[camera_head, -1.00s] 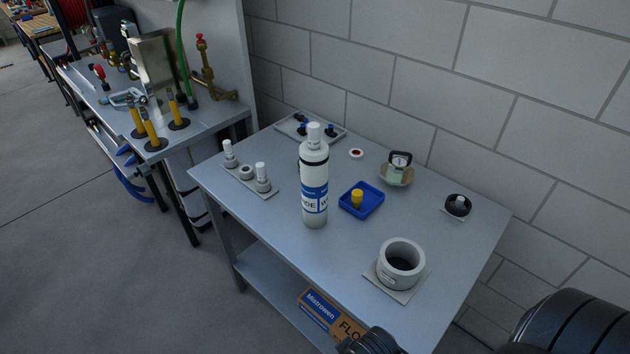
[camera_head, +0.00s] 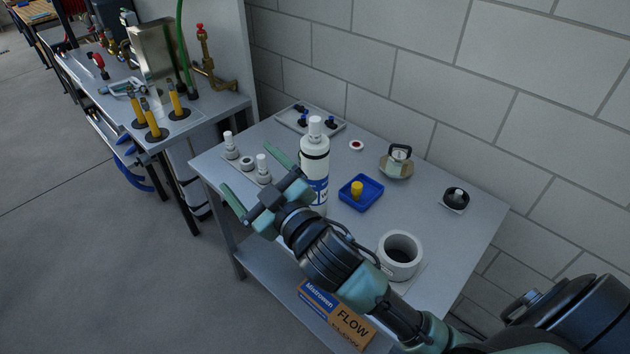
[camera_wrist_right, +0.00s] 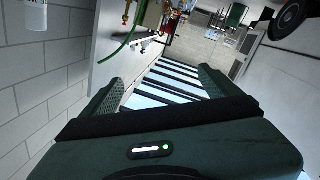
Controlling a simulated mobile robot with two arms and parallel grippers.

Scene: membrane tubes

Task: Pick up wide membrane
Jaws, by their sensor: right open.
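The wide membrane (camera_head: 315,162) is a tall white cylinder with a white cap, a dark ring and a blue label band. It stands upright on the grey table, left of the blue tray. My right gripper (camera_head: 246,167) is open and empty, to the left of the membrane and in front of it in the picture. Its wrist hides the membrane's lower part. The right wrist view shows both fingers (camera_wrist_right: 160,80) apart with nothing between them. My left gripper is not in view.
A blue tray (camera_head: 374,203) with a yellow piece and a white ring-shaped holder (camera_head: 401,244) stand right of the membrane. A strip of small white fittings (camera_head: 263,180) lies behind the gripper. A grey tray (camera_head: 335,132) is at the back. A block wall (camera_head: 480,100) borders the table.

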